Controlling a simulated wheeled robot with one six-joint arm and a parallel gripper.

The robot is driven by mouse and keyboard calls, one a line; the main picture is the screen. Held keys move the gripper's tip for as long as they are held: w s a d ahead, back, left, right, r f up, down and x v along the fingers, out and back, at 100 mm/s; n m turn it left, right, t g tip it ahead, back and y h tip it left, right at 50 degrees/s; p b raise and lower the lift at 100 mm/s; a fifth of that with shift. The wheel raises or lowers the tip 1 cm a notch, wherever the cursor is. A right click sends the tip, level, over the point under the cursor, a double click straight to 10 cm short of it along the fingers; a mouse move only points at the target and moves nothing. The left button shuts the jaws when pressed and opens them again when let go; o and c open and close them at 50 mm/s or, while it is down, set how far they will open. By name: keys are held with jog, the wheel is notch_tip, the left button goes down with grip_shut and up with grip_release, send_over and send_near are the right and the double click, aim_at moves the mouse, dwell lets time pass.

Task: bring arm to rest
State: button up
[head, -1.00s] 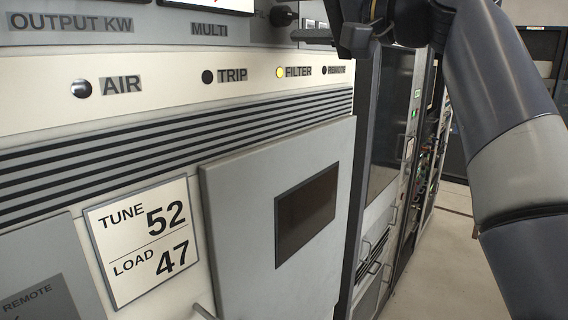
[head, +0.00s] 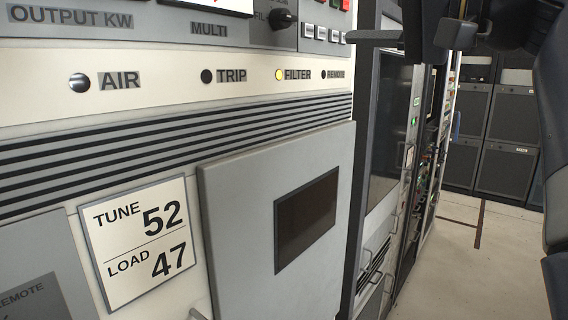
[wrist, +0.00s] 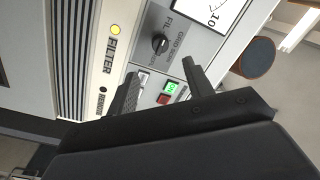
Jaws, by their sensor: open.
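My gripper (wrist: 160,68) is open in the wrist view, with its two dark fingers apart and nothing between them. Past the fingers are a panel with a black selector knob (wrist: 159,43), a lit green button (wrist: 170,87) and a red button (wrist: 164,99). In the head view a dark finger of my gripper (head: 374,36) shows at the top, in front of the rack front. My arm is at the upper right and along the right edge, partly out of frame. I cannot tell the exact gap from finger to panel.
The transmitter cabinet (head: 165,110) fills the left, with a TUNE 52, LOAD 47 plate (head: 138,240) and a grey door (head: 275,225). More racks (head: 390,130) recede behind it. Dark cabinets (head: 505,140) stand at the back. The floor (head: 465,265) at right is clear.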

aim_at(292, 19)
jog(key=p+x, duration=0.2)
jog(key=x, duration=0.8)
jog(key=shift+a+r, duration=0.1)
jog(key=m+p, duration=0.1)
jog(key=m, duration=0.1)
jog(key=shift+s+m, duration=0.1)
jog(key=shift+m, duration=0.3)
jog(key=m+p, duration=0.1)
jog(key=m, duration=0.2)
jog(key=m+p, duration=0.1)
jog(key=m, duration=0.2)
jog(key=shift+t+h, duration=0.3)
jog(key=shift+t, duration=0.1)
jog(key=m+p, duration=0.2)
jog(key=m, duration=0.3)
jog(key=shift+m, duration=0.4)
jog(key=shift+m+p, duration=0.35)
jog(key=shift+m, duration=0.75)
